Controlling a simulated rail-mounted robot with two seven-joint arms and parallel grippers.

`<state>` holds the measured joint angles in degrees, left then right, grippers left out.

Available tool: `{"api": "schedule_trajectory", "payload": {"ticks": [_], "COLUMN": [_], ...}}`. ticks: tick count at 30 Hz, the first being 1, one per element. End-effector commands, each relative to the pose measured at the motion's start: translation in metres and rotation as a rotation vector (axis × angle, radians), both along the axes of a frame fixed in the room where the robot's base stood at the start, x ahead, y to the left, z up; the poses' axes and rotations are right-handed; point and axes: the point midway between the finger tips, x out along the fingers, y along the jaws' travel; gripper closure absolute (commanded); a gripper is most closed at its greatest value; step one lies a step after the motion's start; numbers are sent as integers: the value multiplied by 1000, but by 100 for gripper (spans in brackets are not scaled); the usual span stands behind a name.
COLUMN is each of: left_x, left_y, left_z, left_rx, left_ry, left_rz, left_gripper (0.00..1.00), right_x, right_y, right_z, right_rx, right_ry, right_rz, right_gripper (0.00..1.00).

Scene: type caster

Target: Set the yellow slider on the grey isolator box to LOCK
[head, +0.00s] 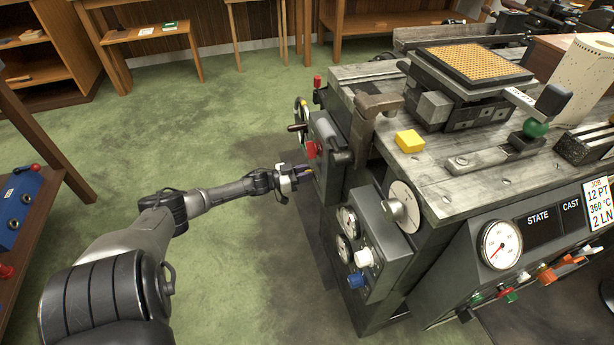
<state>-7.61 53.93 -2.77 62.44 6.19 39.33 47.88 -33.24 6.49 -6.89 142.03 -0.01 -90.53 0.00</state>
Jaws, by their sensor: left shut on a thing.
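The grey isolator box (327,134) is on the left side of the machine, with a red knob (312,150) on its face. My left gripper (302,170) comes in from the left and reaches the lower part of the box's face. Its fingers are shut on a small part there, which looks like the yellow slider; the slider is mostly hidden by the fingers and very small in this view. I cannot read the LOCK marking or tell the slider's position. My right gripper is not in view.
A handwheel (301,110) with a dark handle is just behind the box. A lower grey panel (382,262) with gauges and knobs stands nearer. The green floor (225,110) left of the machine is open.

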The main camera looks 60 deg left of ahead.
Motion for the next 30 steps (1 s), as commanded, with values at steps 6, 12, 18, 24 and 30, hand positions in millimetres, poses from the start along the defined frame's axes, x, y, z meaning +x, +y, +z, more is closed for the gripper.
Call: {"api": "schedule_trajectory", "payload": {"ticks": [6,12,18,24,30], "left_x": [-1,-1,-6,-35,-76], "left_y": [2,1,2,6,12], "left_z": [-3,-2,-1,2,2], "left_rx": [0,1,0,-1,-1], "left_ry": [8,6,6,9,10], "left_rz": [6,4,4,5,6], "left_gripper": [58,51,51,51,51], "right_x": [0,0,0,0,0], "right_y": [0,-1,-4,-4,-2], "right_z": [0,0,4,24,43], "right_rx": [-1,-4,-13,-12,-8], "right_ry": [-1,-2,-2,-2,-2], "right_rz": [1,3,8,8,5], "right_gripper": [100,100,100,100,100]}}
